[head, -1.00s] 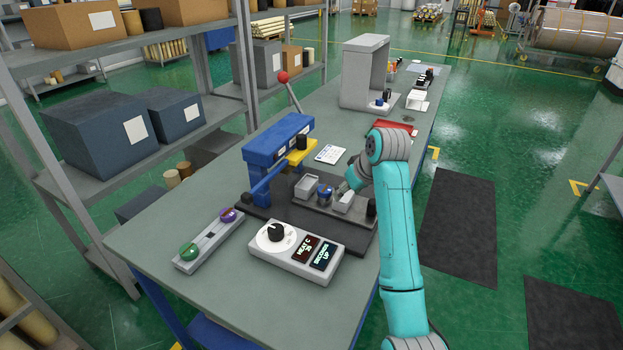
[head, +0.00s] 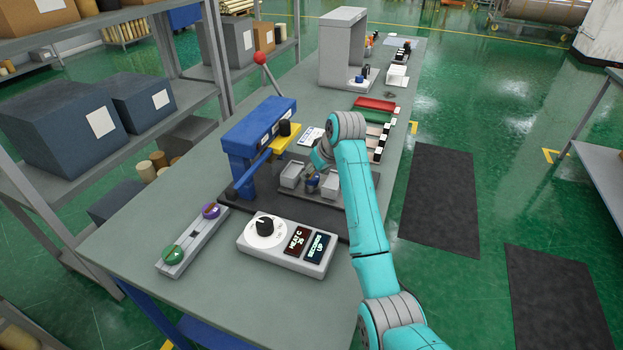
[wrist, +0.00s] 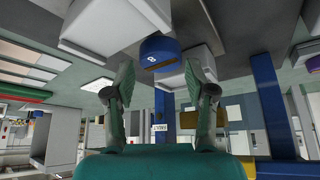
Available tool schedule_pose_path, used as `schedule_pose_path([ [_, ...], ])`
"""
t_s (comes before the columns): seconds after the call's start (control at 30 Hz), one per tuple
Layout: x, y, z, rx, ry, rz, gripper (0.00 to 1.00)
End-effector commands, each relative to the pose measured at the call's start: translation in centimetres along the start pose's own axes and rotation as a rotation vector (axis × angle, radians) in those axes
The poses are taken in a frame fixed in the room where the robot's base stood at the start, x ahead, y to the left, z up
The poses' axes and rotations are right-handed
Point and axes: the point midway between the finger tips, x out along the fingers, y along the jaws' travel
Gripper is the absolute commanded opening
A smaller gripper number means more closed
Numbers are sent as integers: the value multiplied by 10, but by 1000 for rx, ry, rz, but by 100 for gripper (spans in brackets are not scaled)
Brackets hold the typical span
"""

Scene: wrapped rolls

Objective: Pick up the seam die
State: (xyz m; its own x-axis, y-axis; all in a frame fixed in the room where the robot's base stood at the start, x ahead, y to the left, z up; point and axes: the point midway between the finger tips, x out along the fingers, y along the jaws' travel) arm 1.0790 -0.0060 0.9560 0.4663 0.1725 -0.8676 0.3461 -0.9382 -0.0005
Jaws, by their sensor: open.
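A small round blue piece, seemingly the seam die (head: 312,184), sits between two pale grey blocks on the dark base of the blue press. In the wrist view the blue piece (wrist: 160,50) bears a white mark like an 8 and lies just beyond my fingertips, near their midline. My gripper (wrist: 160,78) is open, one finger to either side, with nothing held. In the head view my gripper (head: 314,168) is just above the blue piece, partly hidden by my arm. Whether a finger touches it cannot be told.
The blue press (head: 258,135) with a red-knobbed lever stands left of my gripper. Pale blocks (head: 292,174) (head: 331,187) flank the blue piece closely. A dial box (head: 287,245) and a two-button box (head: 191,240) lie in front. Coloured strips (head: 374,104) lie behind.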

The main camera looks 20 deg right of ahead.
Motion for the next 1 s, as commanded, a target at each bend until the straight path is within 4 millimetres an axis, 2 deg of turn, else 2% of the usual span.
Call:
schedule_pose_path([
  [0.2, 30, -1, 1, -1, -1, -1, 55],
  [0.53, 36, -1, 1, -1, 0, 0, 55],
  [0.57, 36, -1, 1, -1, 0, 0, 50],
  [0.7, 36, -1, 1, -1, 0, 0, 15],
  [0.77, 36, -1, 1, -1, 0, 0, 1],
  [1.0, 34, -1, 0, -1, 2, 1, 1],
])
